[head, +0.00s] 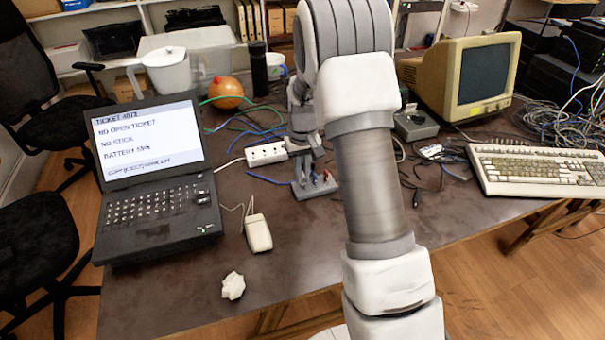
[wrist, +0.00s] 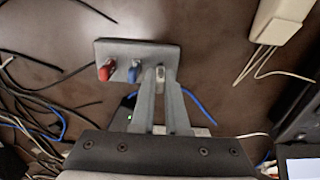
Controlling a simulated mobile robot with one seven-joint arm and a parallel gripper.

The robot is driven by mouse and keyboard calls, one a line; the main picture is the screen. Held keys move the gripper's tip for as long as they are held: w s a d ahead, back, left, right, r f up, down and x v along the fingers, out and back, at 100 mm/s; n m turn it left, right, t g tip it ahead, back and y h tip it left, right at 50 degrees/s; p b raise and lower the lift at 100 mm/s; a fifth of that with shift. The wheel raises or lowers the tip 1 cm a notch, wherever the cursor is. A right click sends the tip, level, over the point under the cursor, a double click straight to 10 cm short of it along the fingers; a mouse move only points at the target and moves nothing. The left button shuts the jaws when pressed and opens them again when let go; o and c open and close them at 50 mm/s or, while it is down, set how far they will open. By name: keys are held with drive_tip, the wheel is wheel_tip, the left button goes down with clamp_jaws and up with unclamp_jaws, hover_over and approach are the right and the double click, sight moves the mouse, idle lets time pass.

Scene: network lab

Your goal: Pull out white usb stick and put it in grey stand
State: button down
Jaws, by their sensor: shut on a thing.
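The grey stand (wrist: 120,48) lies flat in the wrist view, and it shows in the head view (head: 320,191) on the table right of the laptop. A red stick (wrist: 106,70) and a blue stick (wrist: 134,70) stand in it, side by side. The white usb stick (wrist: 160,72) is between the fingertips of my gripper (wrist: 163,82), at the stand's right end in the wrist view. My gripper is shut on it. I cannot tell how deep it sits in the stand. In the head view my arm partly covers this area, and the white stick is not clear.
The open laptop (head: 155,195) is on the left; its screen reads "NO STICK". A white mouse (head: 258,233) and crumpled paper (head: 233,286) lie in front. A white power strip (head: 266,154) and loose cables lie behind the stand. A keyboard (head: 535,168) and old monitor (head: 468,75) stand right.

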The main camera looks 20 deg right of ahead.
drive_tip(key=shift+f+b, duration=0.35)
drive_tip(key=shift+f, duration=0.3)
idle(0.9)
drive_tip(key=c, duration=0.8)
unclamp_jaws()
drive_tip(key=shift+c, duration=0.2)
wheel_tip(320, 180, up, 17)
drive_tip(key=p, duration=0.3)
drive_tip(key=shift+r, duration=0.2)
